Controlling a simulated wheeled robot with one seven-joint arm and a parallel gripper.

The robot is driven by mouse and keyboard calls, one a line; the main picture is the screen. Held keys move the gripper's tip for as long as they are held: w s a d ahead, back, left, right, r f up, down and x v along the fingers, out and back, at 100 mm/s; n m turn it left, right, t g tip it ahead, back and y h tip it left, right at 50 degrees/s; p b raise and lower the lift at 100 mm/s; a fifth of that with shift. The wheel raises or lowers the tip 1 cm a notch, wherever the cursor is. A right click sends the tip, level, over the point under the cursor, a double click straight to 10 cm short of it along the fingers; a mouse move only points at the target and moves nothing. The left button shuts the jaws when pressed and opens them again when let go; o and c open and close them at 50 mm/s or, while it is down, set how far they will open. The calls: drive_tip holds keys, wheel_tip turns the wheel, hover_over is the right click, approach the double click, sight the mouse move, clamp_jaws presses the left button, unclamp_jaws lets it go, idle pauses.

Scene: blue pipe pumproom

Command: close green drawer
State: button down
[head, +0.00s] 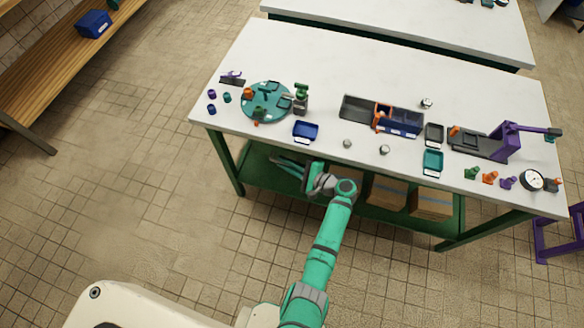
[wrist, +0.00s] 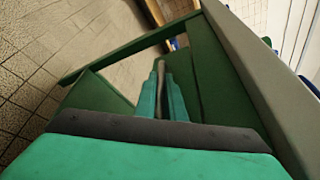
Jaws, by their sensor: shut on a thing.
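The green drawer cannot be picked out with certainty. In the wrist view, dark green panels (wrist: 103,90) lie around the fingers, and a long green bar (wrist: 110,55) crosses beyond them. In the head view, my gripper (head: 284,164) is low at the front edge of the workbench, left of its middle, over the green lower level. In the wrist view, my gripper (wrist: 165,66) has its two teal fingers close together on a thin grey-brown piece (wrist: 162,80). I cannot tell whether this piece is the drawer's handle. My wrist and the bench edge hide part of this spot.
The white workbench (head: 320,75) carries a teal turntable (head: 259,107), a blue tray (head: 306,131), a teal tray (head: 433,160) and a purple fixture (head: 506,142). Cardboard boxes (head: 430,203) stand below, right of my arm. The tiled floor (head: 150,190) to the left is clear.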

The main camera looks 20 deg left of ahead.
drive_tip(key=shift+w+d, duration=0.15)
drive_tip(key=shift+w, duration=0.25)
drive_tip(key=c, duration=2.1)
unclamp_jaws()
drive_tip(key=shift+s, duration=0.1)
drive_tip(key=v, duration=1)
drive_tip(key=shift+s+d+r, duration=0.15)
drive_tip(key=shift+s+d, duration=0.05)
drive_tip(key=shift+d, duration=0.05)
